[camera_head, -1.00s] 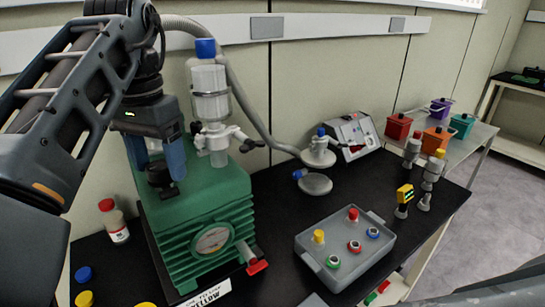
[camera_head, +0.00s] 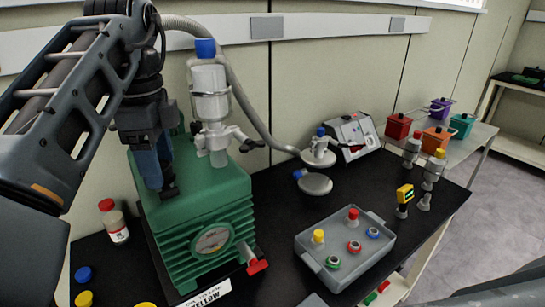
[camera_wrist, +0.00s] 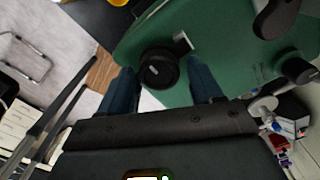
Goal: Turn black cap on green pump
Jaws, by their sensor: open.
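The green pump (camera_head: 197,205) stands on the black bench at the left, and its top fills the upper right of the wrist view (camera_wrist: 240,75). The round black cap (camera_wrist: 158,68) sits on the pump top, with a light mark on its face. My gripper (camera_wrist: 163,71) is open, with one blue finger on each side of the cap. Small gaps seem to show beside the cap, so I cannot tell whether the fingers touch it. In the head view my gripper (camera_head: 165,188) is seen nearly edge-on, and the fingers mostly hide the cap.
A glass trap with a blue cap (camera_head: 205,48) and a grey hose stand close to the right of my gripper. A bottle with a red cap (camera_head: 113,222) stands left of the pump. A grey tray (camera_head: 300,245) with small coloured parts lies to the right.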

